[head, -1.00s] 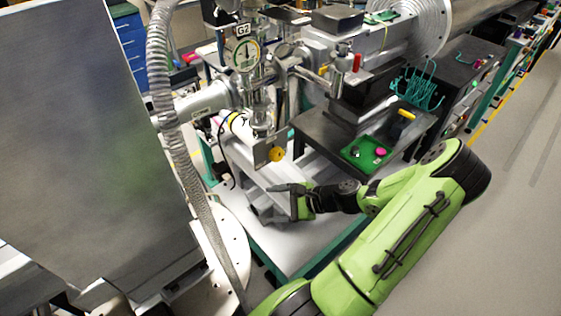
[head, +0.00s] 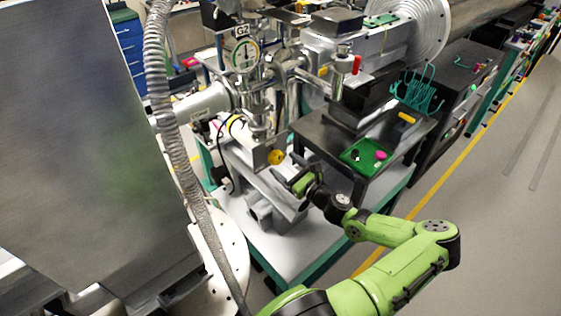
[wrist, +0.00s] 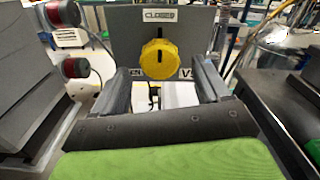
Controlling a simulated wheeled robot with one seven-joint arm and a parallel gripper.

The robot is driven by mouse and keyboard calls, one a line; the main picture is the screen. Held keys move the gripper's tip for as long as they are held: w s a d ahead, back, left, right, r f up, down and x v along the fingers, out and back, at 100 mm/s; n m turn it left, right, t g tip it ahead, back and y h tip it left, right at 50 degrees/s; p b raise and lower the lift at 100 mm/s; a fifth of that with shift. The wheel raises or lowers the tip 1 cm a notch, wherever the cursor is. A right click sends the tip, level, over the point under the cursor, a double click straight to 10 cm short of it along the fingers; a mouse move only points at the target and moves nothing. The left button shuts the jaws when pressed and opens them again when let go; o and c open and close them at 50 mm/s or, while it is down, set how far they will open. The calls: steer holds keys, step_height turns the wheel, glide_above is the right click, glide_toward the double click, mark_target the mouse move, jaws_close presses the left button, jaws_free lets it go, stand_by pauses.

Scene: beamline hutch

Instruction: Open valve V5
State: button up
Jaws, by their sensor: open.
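Valve V5 shows in the wrist view as a round yellow knob (wrist: 159,58) with a dark upright slot, on a grey plate (wrist: 120,40). A "CLOSED" label (wrist: 158,15) sits above the knob, and a partly hidden "V" label (wrist: 186,75) sits below it. In the head view the knob (head: 276,157) is on the plate's lower right. My gripper (head: 287,171) is just right of and below the knob. In the wrist view my gripper (wrist: 162,85) is open and empty, with a finger on each side below the knob, apart from it.
A black table (head: 320,140) with a green tray (head: 363,157) stands just right of my gripper. Gauge G2 (head: 243,55) and pipework rise above the valve. Red-capped dark cylinders (wrist: 70,68) are at the left in the wrist view. A ribbed hose (head: 160,70) hangs at left.

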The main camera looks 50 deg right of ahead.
steer(key=shift+w+d, duration=0.15)
steer(key=shift+w, duration=1.3)
steer(key=c, duration=1)
steer(key=shift+c, duration=0.2)
